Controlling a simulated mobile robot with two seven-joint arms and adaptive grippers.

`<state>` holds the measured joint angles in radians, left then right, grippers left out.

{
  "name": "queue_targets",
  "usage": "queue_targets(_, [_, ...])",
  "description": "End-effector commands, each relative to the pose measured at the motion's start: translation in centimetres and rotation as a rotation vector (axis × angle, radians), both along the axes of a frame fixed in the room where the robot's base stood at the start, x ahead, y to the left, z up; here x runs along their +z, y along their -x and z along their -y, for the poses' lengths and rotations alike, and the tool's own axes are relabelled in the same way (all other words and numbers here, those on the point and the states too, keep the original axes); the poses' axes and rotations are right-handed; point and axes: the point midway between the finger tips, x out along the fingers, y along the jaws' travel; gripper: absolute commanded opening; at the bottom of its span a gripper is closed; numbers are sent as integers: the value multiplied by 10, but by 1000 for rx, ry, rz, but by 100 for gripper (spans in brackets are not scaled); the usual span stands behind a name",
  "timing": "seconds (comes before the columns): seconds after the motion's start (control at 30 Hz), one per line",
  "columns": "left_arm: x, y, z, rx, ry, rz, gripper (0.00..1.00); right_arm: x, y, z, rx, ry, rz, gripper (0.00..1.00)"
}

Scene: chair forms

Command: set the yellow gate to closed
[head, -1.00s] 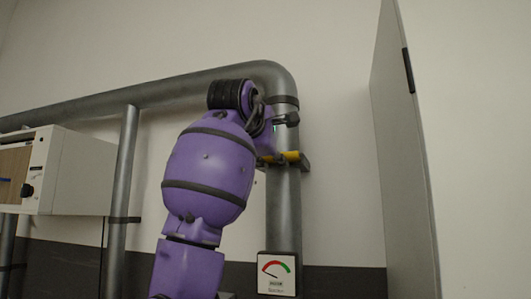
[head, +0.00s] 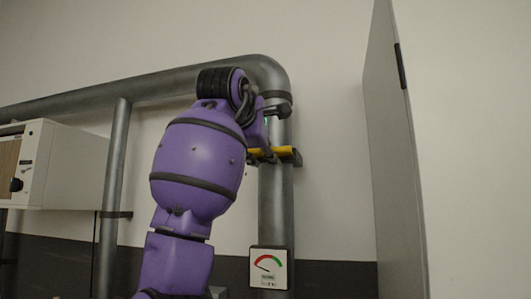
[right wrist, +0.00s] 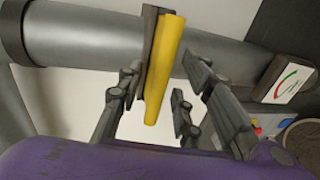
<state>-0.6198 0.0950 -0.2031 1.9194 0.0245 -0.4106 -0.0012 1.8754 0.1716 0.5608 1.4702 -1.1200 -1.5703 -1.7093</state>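The yellow gate (head: 282,150) is a bar lying across the vertical grey pipe (head: 277,205), in a dark bracket (head: 297,157). My purple right arm reaches up in front of it and hides part of its left side. My right gripper (head: 275,112) is at the pipe just above the gate and partly hidden by the arm. In the right wrist view the yellow gate (right wrist: 165,65) sticks out from the pipe (right wrist: 90,45) between the fingers of my right gripper (right wrist: 158,88). The fingers are open, with gaps on both sides of the gate. My left gripper is out of view.
A gauge (head: 268,267) with a red and green arc sits low on the pipe; its needle points to the red side. A grey panel (head: 393,160) stands to the right. A pale box with a knob (head: 65,165) is at left. Bare wall lies between pipe and panel.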

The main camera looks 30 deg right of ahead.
Motion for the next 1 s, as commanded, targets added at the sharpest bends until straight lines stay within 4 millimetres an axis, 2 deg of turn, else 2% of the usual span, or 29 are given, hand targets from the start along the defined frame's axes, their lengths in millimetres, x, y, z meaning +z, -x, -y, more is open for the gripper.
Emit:
queue_targets(0.2, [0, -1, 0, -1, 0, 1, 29, 11, 31, -36, 2, 1, 5, 33])
queue_targets(0.43, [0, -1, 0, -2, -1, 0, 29, 18, 56, -65, 1, -1, 2, 33])
queue_targets(0.6, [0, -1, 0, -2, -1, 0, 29, 20, 64, -74, 0, -1, 0, 33])
queue_targets(1.0, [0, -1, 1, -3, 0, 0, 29, 20, 65, -75, 0, -1, 0, 33])
